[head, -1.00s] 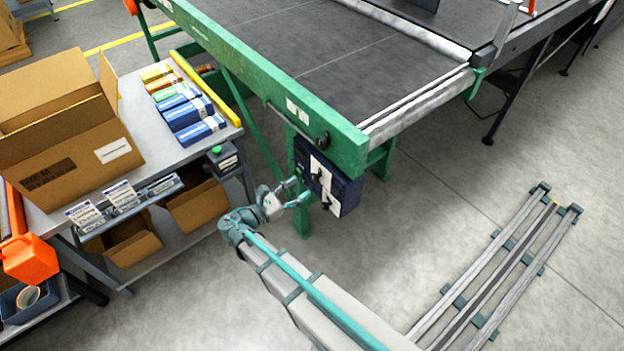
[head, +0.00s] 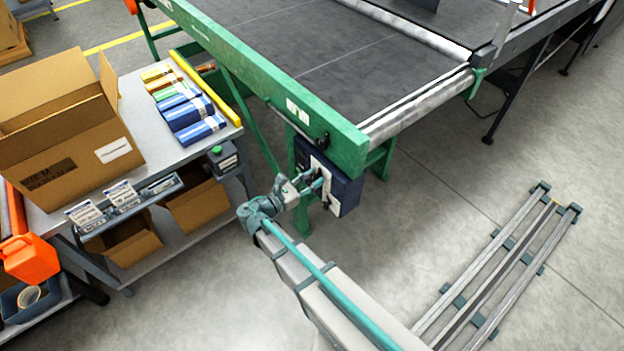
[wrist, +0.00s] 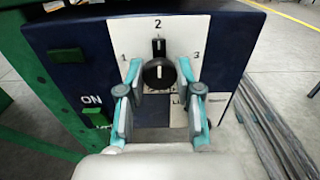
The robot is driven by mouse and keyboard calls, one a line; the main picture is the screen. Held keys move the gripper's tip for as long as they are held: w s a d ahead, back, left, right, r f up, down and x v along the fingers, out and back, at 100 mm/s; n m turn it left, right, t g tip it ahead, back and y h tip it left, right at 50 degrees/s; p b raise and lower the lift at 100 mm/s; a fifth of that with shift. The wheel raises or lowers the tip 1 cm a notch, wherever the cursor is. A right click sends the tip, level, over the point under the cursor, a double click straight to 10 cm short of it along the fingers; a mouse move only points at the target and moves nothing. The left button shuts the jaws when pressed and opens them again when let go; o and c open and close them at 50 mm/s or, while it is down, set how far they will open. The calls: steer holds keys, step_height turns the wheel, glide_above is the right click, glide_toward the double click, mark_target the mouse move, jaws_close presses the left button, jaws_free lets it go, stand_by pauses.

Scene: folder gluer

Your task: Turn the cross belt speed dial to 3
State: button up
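The cross belt speed dial (wrist: 158,72) is a round black knob on a white plate marked 1, 2 and 3 in the wrist view. Its pointer stands upright toward the 2. My gripper (wrist: 157,77) is open, with one teal-tipped finger on each side of the knob. Gaps seem to show between fingers and knob; I cannot tell how far the tips reach past its face. In the head view my gripper (head: 314,184) is at the front of the dark blue control box (head: 347,189), and the dial cannot be made out there.
The blue panel (wrist: 75,55) has an ON label and a green button at lower left; lettering below the dial is partly hidden. The box hangs under the green conveyor frame (head: 270,92). A cart (head: 150,120) with cartons stands left.

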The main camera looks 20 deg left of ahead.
jaws_close()
steer(key=shift+m+b, duration=0.3)
steer(key=m+b, duration=0.2)
steer(key=shift+f+m, duration=0.15)
steer(key=shift+m, duration=0.15)
steer(key=m+b, duration=0.3)
steer(key=shift+m, duration=0.3)
steer(key=m+b, duration=0.3)
steer(key=m, duration=0.1)
steer(key=shift+m+b, duration=0.3)
steer(key=shift+b, duration=0.1)
steer(key=m+b, duration=0.4)
steer(key=shift+m, duration=0.3)
steer(key=shift+r, duration=0.2)
steer(key=shift+a, duration=0.1)
